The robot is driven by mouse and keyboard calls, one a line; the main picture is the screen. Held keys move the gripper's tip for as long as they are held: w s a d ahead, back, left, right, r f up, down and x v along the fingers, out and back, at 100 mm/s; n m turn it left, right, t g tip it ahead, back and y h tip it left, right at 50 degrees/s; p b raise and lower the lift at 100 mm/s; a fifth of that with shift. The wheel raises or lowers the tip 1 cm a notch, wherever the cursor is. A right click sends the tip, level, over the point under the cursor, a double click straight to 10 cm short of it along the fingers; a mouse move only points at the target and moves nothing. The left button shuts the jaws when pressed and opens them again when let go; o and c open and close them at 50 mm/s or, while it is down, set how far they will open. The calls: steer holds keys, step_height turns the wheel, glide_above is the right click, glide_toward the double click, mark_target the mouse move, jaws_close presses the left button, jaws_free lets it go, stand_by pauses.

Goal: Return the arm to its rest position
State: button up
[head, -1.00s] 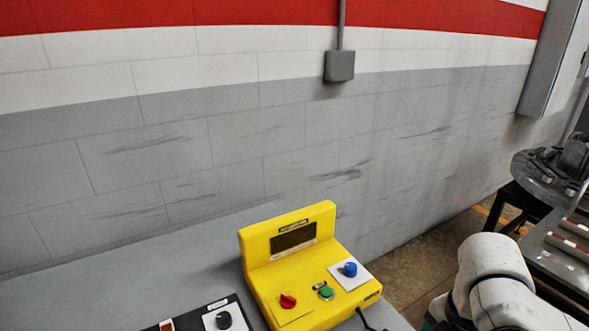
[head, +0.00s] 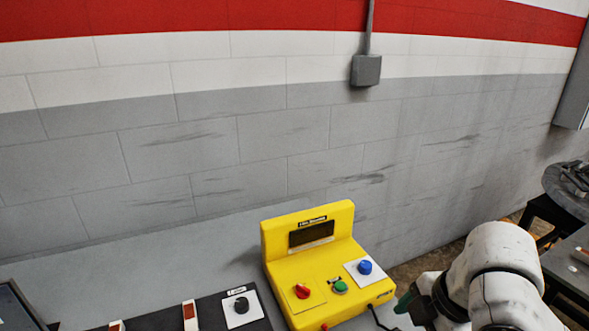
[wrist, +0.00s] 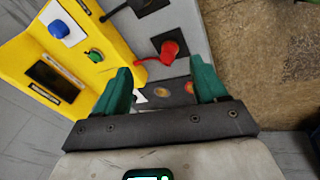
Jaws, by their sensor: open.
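My arm (head: 495,270) shows at the lower right of the head view, with a dark green finger at its left side beside the yellow control box. My gripper (wrist: 160,85) is open and empty in the wrist view, its two green fingers apart. The yellow control box (head: 320,250) stands on the grey bench, with a red knob (head: 302,291), a green button (head: 340,287) and a blue knob (head: 365,267). The box also shows at the upper left of the wrist view (wrist: 62,55). Whether a finger touches anything I cannot tell.
A black panel with a dark knob (head: 241,304) lies left of the box. In the wrist view, a red knob (wrist: 169,50) on a dark plate is ahead of the fingers. A dark table (head: 572,268) stands at the right. The wall (head: 210,160) is behind the bench.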

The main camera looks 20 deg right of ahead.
steer(key=w+a+r+m+t+y, duration=0.2)
steer(key=w+a+r+m+t, duration=0.1)
steer(key=w+a, duration=0.4)
steer(key=s+a+f+m+y, duration=0.1)
steer(key=s+a+f+m, duration=0.1)
steer(key=a+f+m, duration=0.3)
steer(key=s+d+f+m+g+h, duration=0.25)
steer(key=s+f+m, duration=0.35)
steer(key=s+f, duration=0.7)
steer(key=s+d+f+m+g+h, duration=0.1)
steer(key=s+d+f+g+h, duration=0.1)
steer(key=s+d+f, duration=0.3)
steer(key=s+f+g, duration=0.1)
steer(key=s, duration=0.2)
steer(key=shift+s+d+f+m, duration=0.25)
steer(key=shift+s+f+m, duration=0.05)
steer(key=shift+f+m, duration=0.1)
